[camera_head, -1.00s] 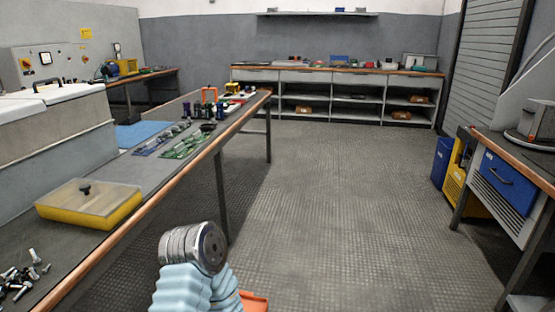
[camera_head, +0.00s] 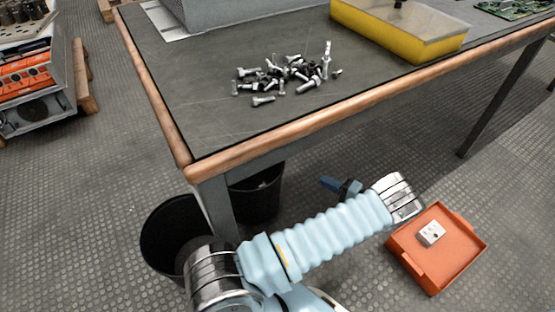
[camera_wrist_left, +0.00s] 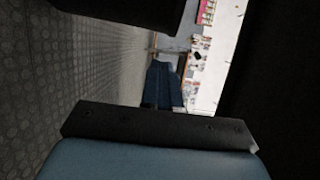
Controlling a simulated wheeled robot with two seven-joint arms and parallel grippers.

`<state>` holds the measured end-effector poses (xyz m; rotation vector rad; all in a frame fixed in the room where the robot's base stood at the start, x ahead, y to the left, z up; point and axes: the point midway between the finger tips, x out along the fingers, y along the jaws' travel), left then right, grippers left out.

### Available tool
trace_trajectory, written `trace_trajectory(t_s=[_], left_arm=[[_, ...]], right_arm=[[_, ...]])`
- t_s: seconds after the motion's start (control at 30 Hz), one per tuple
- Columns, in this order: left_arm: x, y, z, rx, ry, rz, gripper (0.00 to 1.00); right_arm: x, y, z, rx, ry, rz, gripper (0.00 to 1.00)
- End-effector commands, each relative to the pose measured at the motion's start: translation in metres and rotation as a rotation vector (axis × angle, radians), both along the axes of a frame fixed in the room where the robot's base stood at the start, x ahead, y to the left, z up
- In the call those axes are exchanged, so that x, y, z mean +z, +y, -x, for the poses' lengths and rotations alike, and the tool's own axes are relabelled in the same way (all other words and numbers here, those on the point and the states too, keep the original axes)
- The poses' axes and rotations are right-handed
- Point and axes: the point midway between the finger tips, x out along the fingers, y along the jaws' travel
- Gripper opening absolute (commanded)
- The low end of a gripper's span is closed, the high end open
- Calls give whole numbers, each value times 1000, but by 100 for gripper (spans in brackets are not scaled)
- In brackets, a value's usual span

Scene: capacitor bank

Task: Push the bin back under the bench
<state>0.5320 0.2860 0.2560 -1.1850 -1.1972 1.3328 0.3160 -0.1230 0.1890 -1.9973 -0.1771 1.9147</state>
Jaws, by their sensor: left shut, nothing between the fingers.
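A black round bin (camera_head: 165,240) stands on the floor at the near corner of the bench (camera_head: 215,160), outside the bench leg and partly hidden by my left arm. A second black bin (camera_head: 262,198) stands further in, under the bench top. Which bin the task means cannot be told. My left gripper (camera_head: 328,183), blue and dark, shows beyond my arm, under the bench edge, to the right of both bins and apart from them. It is shut and empty; its blue fingers also show in the left wrist view (camera_wrist_left: 163,85). My right gripper is out of view.
An orange tray (camera_head: 455,265) with a small white block (camera_head: 431,233) lies on the floor at right. Bolts (camera_head: 285,75) and a yellow box (camera_head: 400,35) are on the bench. A shelf unit (camera_head: 35,75) stands at far left. The floor left of the bins is clear.

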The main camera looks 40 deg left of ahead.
Motion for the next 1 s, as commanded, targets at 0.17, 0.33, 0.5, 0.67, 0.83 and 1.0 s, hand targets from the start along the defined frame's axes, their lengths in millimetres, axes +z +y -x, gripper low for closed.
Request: trace_trajectory(t_s=[0.17,0.33,0.5,0.67,0.83,1.0], left_arm=[[14,4,-10,-24,-50,-72,0],[14,34,-7,-20,-46,-69,0],[13,72,-5,-19,-44,-67,0],[14,100,1,-19,-42,-65,0],[13,115,19,-20,-43,-64,0],[12,120,25,-22,-44,-63,0]], right_arm=[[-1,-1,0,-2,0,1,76],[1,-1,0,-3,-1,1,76],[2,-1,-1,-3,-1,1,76],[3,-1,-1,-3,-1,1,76],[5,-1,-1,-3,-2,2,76],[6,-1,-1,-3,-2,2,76]])
